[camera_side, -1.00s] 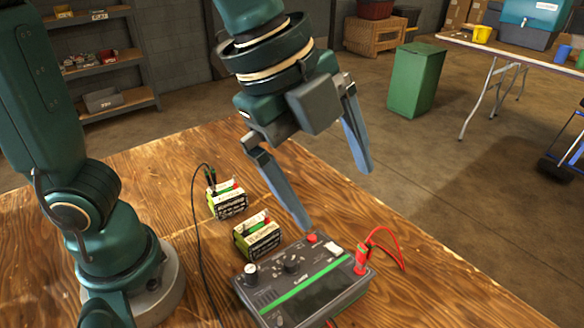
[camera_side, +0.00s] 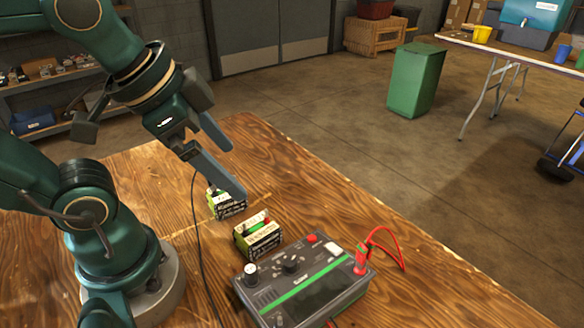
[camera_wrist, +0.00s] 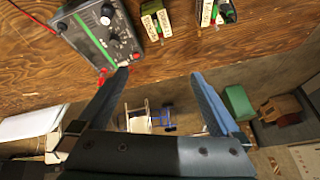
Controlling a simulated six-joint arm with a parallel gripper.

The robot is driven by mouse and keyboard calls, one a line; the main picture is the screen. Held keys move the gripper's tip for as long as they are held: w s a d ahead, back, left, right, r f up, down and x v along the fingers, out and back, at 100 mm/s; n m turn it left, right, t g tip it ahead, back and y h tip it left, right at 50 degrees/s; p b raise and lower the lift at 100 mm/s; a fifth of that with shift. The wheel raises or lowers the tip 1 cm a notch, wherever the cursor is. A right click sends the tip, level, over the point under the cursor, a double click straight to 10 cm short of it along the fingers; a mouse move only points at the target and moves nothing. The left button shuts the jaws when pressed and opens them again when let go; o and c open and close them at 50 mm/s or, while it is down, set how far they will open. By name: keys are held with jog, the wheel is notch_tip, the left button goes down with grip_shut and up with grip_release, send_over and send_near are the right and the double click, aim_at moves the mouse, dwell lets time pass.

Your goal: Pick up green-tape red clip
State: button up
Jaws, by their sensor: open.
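A red clip (camera_side: 361,263) with a red cable stands at the right edge of the charger (camera_side: 310,283) in the side view. A small green patch may show near its top, but I cannot tell if it is tape. My gripper (camera_side: 231,165) is open and empty, above and in front of the far battery, well to the left of the red clip. Its two blue-grey fingers also show spread in the wrist view (camera_wrist: 160,75).
Two batteries stand left of the charger: a near one (camera_side: 258,238) and a far one (camera_side: 228,207), partly hidden by my fingers. A black cable (camera_side: 201,250) runs along the wooden table (camera_side: 400,290). The table's right side is clear to its edge.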

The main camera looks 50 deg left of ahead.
jog(key=f+n, duration=0.1)
jog(key=s+f+n, duration=0.1)
jog(key=n, duration=0.1)
jog(key=shift+a+f, duration=0.15)
jog(key=shift+f, duration=0.15)
jog(key=shift+w+r+n, duration=0.1)
jog(key=shift+w+n, duration=0.1)
jog(key=shift+n, duration=0.4)
jog(key=c, duration=0.7)
